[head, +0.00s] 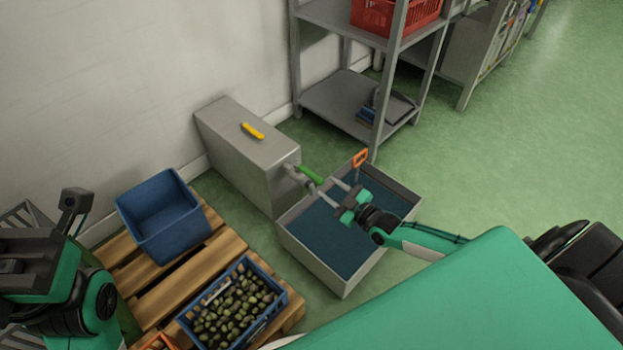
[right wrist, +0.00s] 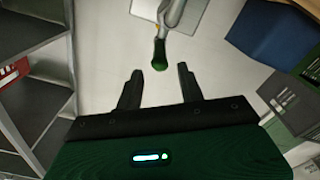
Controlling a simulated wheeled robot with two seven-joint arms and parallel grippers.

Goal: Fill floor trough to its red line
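The floor trough (head: 296,240) is a pale open box with a dark blue inside; I cannot tell how much water it holds, and no red line shows. A grey tap (head: 296,175) with a green lever (head: 310,175) reaches over its left end from a grey block. My right gripper (head: 330,191) is over the trough, open and empty, its fingers pointing at the lever. In the right wrist view the green lever tip (right wrist: 160,55) is just ahead of the gap between the fingers, apart from them. My left arm is at the left edge; its fingers cannot be made out.
The grey block (head: 235,150) carries a yellow handle (head: 252,131). An orange handle (head: 360,158) stands at the trough's back edge. A pallet (head: 165,287) holds an empty blue crate (head: 165,235) and an olive crate (head: 272,318). A metal shelf (head: 340,100) is behind; green floor is clear at right.

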